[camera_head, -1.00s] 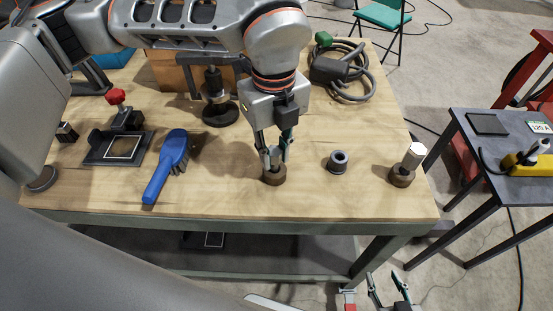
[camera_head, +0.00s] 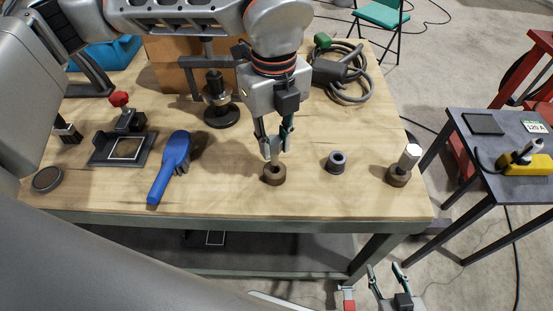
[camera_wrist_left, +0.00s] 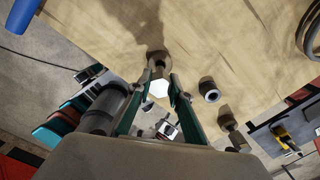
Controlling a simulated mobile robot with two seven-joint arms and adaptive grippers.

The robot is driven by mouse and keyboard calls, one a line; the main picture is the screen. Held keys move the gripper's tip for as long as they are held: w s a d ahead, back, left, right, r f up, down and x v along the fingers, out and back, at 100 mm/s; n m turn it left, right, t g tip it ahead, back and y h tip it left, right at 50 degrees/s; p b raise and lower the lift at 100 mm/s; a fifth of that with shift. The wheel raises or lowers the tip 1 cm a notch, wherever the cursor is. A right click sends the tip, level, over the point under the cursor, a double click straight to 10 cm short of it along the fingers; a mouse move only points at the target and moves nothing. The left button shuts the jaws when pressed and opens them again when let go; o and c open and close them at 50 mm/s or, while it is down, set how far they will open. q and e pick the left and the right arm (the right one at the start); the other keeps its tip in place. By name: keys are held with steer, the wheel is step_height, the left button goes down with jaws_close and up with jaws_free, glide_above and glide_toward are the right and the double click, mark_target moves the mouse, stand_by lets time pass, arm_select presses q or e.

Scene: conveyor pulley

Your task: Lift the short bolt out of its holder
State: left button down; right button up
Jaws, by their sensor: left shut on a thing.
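My left gripper (camera_head: 272,146) is above the brown round holder (camera_head: 274,177), near the table's front edge. It is shut on the short bolt (camera_head: 275,162), whose pale shank shows between the fingertips and the holder. In the left wrist view the bolt's white hexagonal head (camera_wrist_left: 158,88) sits between the fingers, with the holder (camera_wrist_left: 158,57) just beyond. The bolt stands about upright; I cannot tell whether its lower end is still inside the holder. My right gripper (camera_head: 385,268) is open and empty, low beyond the table's front edge.
A dark ring (camera_head: 336,162) stands to the right, then another brown holder (camera_head: 398,177) with a taller bolt (camera_head: 411,156). A black stand (camera_head: 221,113) and a coiled cable (camera_head: 350,75) are behind.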

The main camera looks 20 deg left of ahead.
mark_target(275, 140)
arm_select(q)
steer(key=shift+r+p, duration=0.8)
steer(key=shift+r, duration=1.3)
